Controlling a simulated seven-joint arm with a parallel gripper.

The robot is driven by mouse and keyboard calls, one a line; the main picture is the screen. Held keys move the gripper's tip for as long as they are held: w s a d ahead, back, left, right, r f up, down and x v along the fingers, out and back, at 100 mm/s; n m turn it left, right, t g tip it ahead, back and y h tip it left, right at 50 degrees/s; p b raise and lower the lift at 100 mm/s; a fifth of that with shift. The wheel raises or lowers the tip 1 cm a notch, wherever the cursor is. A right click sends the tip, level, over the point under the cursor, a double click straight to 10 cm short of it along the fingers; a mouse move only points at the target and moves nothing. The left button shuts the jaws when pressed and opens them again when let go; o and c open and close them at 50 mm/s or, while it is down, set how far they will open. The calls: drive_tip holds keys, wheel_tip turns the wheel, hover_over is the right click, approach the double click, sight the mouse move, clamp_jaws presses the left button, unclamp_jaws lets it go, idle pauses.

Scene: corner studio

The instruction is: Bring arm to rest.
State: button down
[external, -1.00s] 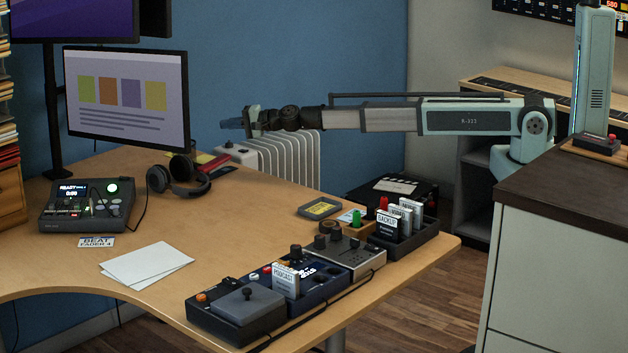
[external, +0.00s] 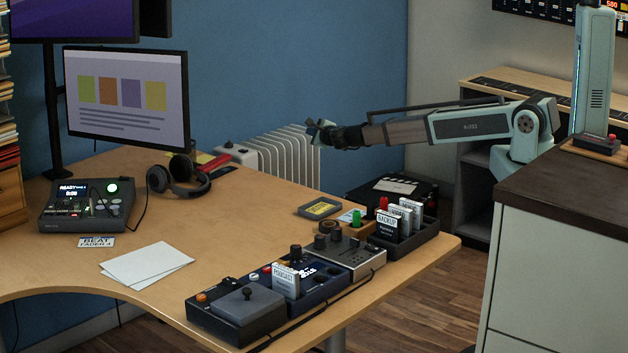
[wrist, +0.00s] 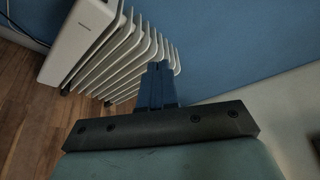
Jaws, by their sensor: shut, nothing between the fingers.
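My arm (external: 480,124) reaches left from its column at the right of the external view and hangs in the air behind the desk's right part. My gripper (external: 312,126) is at its left end, in front of the blue wall and near the top of the white radiator. In the wrist view the blue fingers of my gripper (wrist: 158,75) are together with nothing between them. It touches nothing that I can see.
The white radiator (external: 285,155) stands behind the desk (external: 240,215); it also shows in the wrist view (wrist: 85,40). On the desk are headphones (external: 178,175), a monitor (external: 125,100), control boxes and a card rack (external: 415,240). A dark-topped cabinet (external: 570,180) stands at right.

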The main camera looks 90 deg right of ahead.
drive_tip(key=w+a+f+n+t+y, duration=0.2)
drive_tip(key=a+f+n+y, duration=0.2)
drive_tip(key=a+f+n, duration=0.65)
drive_tip(key=w+a+f+n+t+y, duration=0.25)
drive_tip(key=a+f+y, duration=0.25)
drive_tip(key=a, duration=1)
drive_tip(key=s+a+f+n+g+y, duration=0.1)
drive_tip(key=s+a+f+n+y, duration=0.3)
drive_tip(key=a, duration=0.4)
drive_tip(key=s+a+f+n+g+y, duration=0.1)
drive_tip(key=s+a+f+n+g, duration=0.1)
drive_tip(key=a+f+n, duration=0.45)
drive_tip(key=s+a+f+n+g+y, duration=0.2)
drive_tip(key=s+a+f+n+g, duration=0.15)
drive_tip(key=s+a, duration=0.55)
drive_tip(key=s+a+f+n+g+y, duration=0.1)
drive_tip(key=s+a+f+n+g, duration=0.2)
drive_tip(key=s+a, duration=0.6)
drive_tip(key=s+a+n+g+h, duration=0.1)
drive_tip(key=s+n+g, duration=0.5)
drive_tip(key=s, duration=1.6)
drive_tip(key=shift+s+f+g+h, duration=0.2)
drive_tip(key=shift+g+h, duration=0.5)
drive_tip(key=shift+g, duration=0.5)
